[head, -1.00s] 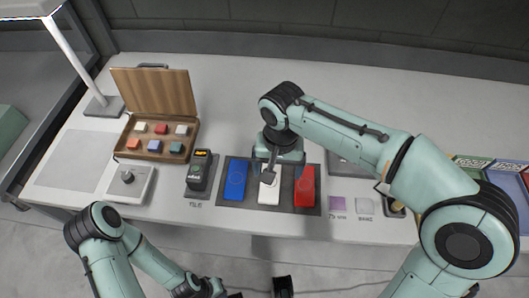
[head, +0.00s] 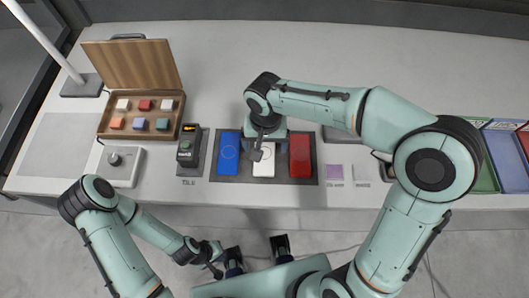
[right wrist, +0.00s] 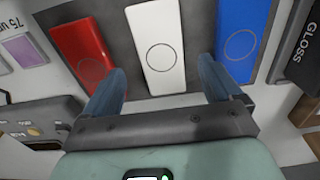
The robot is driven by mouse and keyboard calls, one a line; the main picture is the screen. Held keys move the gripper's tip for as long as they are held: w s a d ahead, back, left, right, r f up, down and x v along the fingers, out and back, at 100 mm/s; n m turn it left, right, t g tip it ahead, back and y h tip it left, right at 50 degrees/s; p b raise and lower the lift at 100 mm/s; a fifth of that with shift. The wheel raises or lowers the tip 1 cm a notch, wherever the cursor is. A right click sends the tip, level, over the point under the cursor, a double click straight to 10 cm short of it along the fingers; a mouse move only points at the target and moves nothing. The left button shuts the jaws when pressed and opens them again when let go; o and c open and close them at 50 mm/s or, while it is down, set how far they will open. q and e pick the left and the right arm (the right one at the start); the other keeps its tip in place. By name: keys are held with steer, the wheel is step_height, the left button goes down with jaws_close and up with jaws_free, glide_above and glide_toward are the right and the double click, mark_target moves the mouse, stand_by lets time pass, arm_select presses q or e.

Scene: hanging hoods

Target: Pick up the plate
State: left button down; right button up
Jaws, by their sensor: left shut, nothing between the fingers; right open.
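Three flat rectangular plates lie side by side on a dark mat (head: 276,180): a blue plate (head: 228,153), a white plate (head: 264,168) and a red plate (head: 300,156). Each of the three shows a thin circle in the right wrist view. My right gripper (head: 260,150) is over the white plate and hides part of it in the head view. In the right wrist view the right gripper (right wrist: 162,82) is open, its fingers on either side of the white plate (right wrist: 156,45); contact cannot be told. My left gripper (head: 216,271) is shut and empty, low in front of the table.
A black gloss meter (head: 188,146) stands left of the blue plate. An open wooden case (head: 140,92) with coloured tiles and a grey knob box (head: 120,166) are further left. A purple square (head: 334,172) lies right of the red plate. Trays (head: 505,155) are far right. The table's back is clear.

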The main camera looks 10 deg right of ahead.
step_height(320, 180, down, 4)
steer(key=shift+a+r, duration=0.15)
steer(key=c, duration=1.2)
steer(key=shift+r, duration=0.1)
steer(key=shift+c, duration=0.2)
